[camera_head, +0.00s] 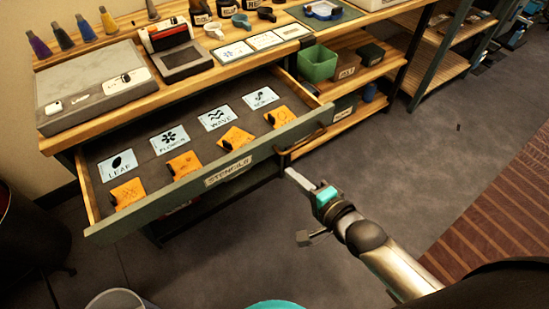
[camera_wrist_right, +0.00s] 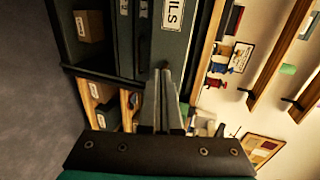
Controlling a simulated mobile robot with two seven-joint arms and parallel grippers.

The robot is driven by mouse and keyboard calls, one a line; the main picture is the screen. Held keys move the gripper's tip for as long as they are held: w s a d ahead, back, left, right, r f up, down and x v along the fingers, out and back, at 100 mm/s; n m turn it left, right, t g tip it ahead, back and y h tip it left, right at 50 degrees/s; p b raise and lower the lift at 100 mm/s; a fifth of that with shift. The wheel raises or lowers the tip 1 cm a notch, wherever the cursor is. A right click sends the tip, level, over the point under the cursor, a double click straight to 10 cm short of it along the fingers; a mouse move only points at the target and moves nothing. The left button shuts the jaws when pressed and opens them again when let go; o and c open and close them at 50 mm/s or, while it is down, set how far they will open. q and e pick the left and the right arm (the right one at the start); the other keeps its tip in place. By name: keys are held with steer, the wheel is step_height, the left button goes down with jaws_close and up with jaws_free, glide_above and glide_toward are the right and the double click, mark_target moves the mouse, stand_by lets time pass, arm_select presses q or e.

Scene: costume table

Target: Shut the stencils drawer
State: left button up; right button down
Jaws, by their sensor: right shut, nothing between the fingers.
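The stencils drawer (camera_head: 228,173) stands pulled out from under the worktop. Its green front bears a label reading STENCILS. Inside lie white cards marked leaf, flower, wave and another, with orange packets in front of them. My right gripper (camera_head: 289,174) is shut and empty, its tips close to the right part of the drawer front; whether they touch it I cannot tell. In the right wrist view the shut fingers (camera_wrist_right: 162,82) point at the drawer front (camera_wrist_right: 170,42), where the label's end shows. My left gripper is out of view.
The worktop (camera_head: 110,110) above holds a grey slab, a stamp-like device, cups and colored cones. Open shelves (camera_head: 345,85) with a green bin (camera_head: 317,63) stand to the right. A round container (camera_head: 113,299) stands at the bottom left. The floor right of the drawer is clear.

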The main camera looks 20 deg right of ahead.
mark_target(267, 151)
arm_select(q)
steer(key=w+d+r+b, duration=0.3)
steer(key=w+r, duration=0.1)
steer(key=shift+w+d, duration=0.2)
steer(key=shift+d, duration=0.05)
arm_select(e)
steer(key=shift+r+x, duration=0.2)
steer(key=shift+x, duration=1.15)
steer(key=shift+r+x, duration=0.15)
steer(key=shift+x, duration=1.2)
steer(key=shift+r+x, duration=0.2)
steer(key=shift+x, duration=1.15)
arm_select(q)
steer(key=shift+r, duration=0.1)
arm_select(e)
steer(key=shift+w+a, duration=0.1)
steer(key=shift+w, duration=0.1)
